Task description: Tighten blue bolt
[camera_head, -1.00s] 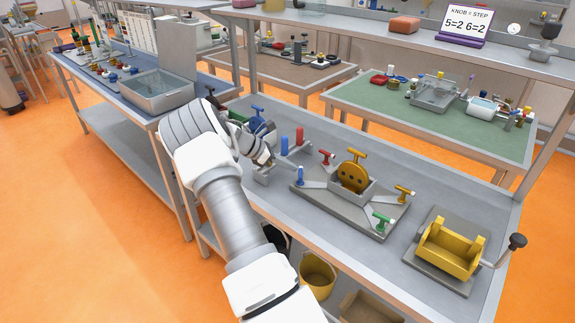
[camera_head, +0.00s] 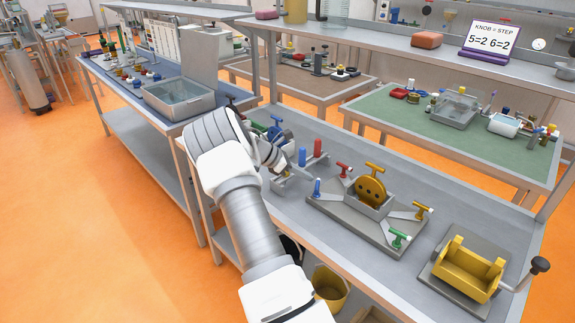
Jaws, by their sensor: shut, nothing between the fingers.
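A grey fixture plate (camera_head: 348,226) on the bench carries a central yellow disc with a T-handle (camera_head: 370,190) and coloured bolts near its corners. The blue bolt (camera_head: 317,188) stands upright at the plate's left corner. The red bolt (camera_head: 344,169) is behind it, the yellow bolt (camera_head: 422,211) at the right and the green bolt (camera_head: 399,238) at the front. My gripper (camera_head: 288,172) is shut and empty, a little left of the blue bolt and apart from it. My arm's wrist partly hides the fingers.
A blue peg (camera_head: 302,157) and a red peg (camera_head: 318,148) stand in a grey holder close behind my gripper. A blue T-handle (camera_head: 275,120) is farther back. A yellow cradle (camera_head: 468,270) with a black-knobbed crank stands to the right. A shelf (camera_head: 430,55) overhangs behind.

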